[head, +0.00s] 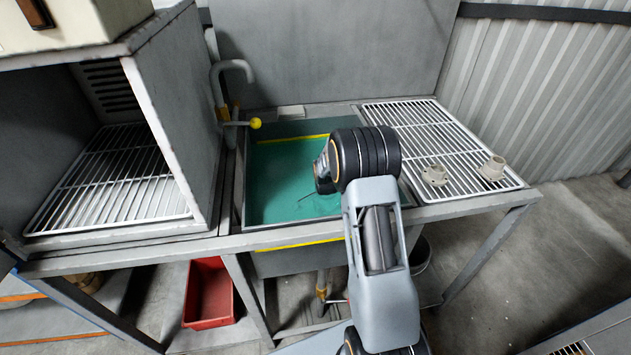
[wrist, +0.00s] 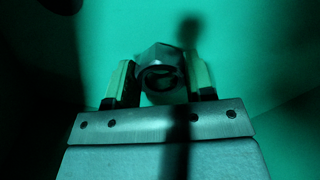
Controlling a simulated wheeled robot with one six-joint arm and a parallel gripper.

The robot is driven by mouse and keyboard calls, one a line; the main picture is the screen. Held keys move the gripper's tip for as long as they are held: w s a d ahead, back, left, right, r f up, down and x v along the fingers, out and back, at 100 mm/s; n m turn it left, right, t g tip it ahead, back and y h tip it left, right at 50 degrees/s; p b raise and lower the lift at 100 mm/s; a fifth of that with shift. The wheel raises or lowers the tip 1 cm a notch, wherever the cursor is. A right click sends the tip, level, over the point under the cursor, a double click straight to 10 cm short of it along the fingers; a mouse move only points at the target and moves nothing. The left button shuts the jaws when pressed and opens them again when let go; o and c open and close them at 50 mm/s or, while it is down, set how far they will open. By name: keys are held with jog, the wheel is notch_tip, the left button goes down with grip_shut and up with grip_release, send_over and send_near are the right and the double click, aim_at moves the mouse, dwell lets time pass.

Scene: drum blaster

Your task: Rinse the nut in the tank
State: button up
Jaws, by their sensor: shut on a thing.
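The tank (head: 272,156) is a sink-like basin with green liquid and a yellow line along its back and front edges. My arm reaches over its front edge and down into it; the gripper itself is hidden behind the arm in the head view. In the wrist view my gripper (wrist: 160,88) is shut on the nut (wrist: 156,58), a grey metal ring with a dark hole, held between the two fingertips. Everything around it there is tinted green, and the nut appears to be in the liquid.
A wire rack (head: 430,140) right of the tank holds two beige flanged parts (head: 434,175). An open cabinet (head: 165,110) with a wire shelf stands at left. A hooked pipe with a yellow-knobbed lever (head: 255,123) rises at the tank's back left. A red bin (head: 210,292) is below.

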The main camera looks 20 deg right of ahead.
jog(key=shift+r, duration=0.2)
dwell(0.4)
jog(key=shift+r+p, duration=0.65)
jog(key=shift+r, duration=0.1)
jog(key=shift+f, duration=0.25)
jog(key=shift+f+b, duration=0.7)
jog(key=shift+r, duration=0.25)
dwell(0.5)
jog(key=shift+r+p, duration=0.65)
jog(key=shift+r, duration=0.05)
notch_tip(320, 180, up, 26)
jog(key=p, duration=1.8)
jog(key=shift+r, duration=0.25)
